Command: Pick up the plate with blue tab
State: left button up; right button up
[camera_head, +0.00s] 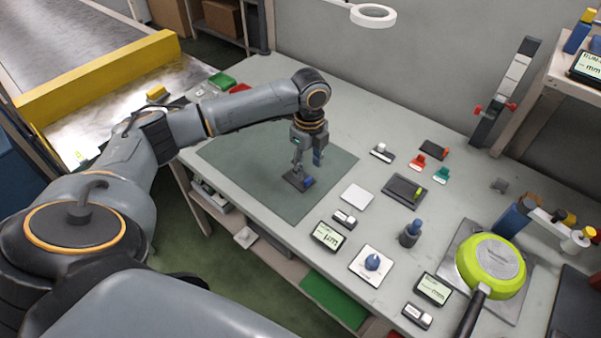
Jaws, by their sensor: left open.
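A small dark plate with a blue tab (294,181) lies on the dark green mat (245,165) on the workbench. The blue tab is at its right side. My left gripper (307,164) points down just above the plate, its two fingers apart with nothing visible between them. I cannot tell whether the fingertips touch the plate. My right gripper is not in view.
Gauges, small displays and a green pan (492,265) crowd the right end. The mat is otherwise clear.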

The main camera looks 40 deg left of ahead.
aim_at(308, 180)
pick_arm(q)
notch_tip(308, 180, down, 5)
jog(key=shift+w+p, duration=0.1)
jog(key=shift+p, duration=0.4)
grip_shut()
